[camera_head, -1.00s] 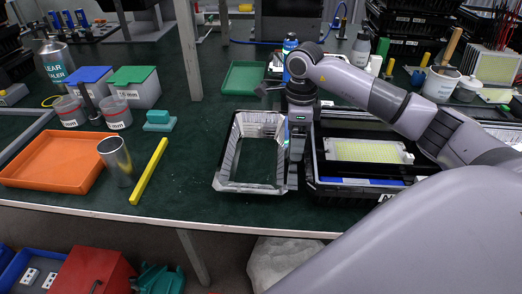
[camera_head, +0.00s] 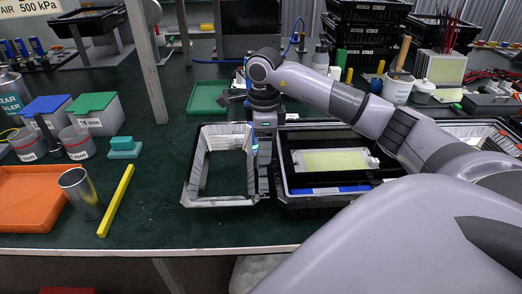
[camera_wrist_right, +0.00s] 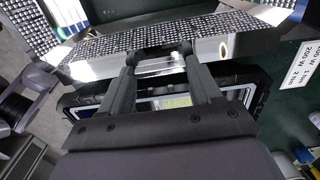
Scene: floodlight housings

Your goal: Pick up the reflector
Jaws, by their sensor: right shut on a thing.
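The reflector (camera_head: 188,190) is a silvery, open rectangular frame with sloping faceted walls, over the green table in the middle of the head view. My right gripper (camera_head: 263,188) points down at its right side and is shut on that wall. In the right wrist view, the gripper's fingers (camera_wrist_right: 158,60) meet the reflector's shiny rim, and its studded mirror wall (camera_wrist_right: 130,38) spans the top of the picture. Whether the reflector touches the table or hangs just above it, I cannot tell. My left gripper is not in view.
A black housing (camera_head: 288,208) with a yellow LED panel (camera_head: 330,160) stands close to the reflector's right. A yellow bar (camera_head: 117,200), a metal cylinder (camera_head: 80,193) and an orange tray (camera_head: 30,210) lie left. A green tray (camera_head: 207,97) is behind. The table's front edge is near.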

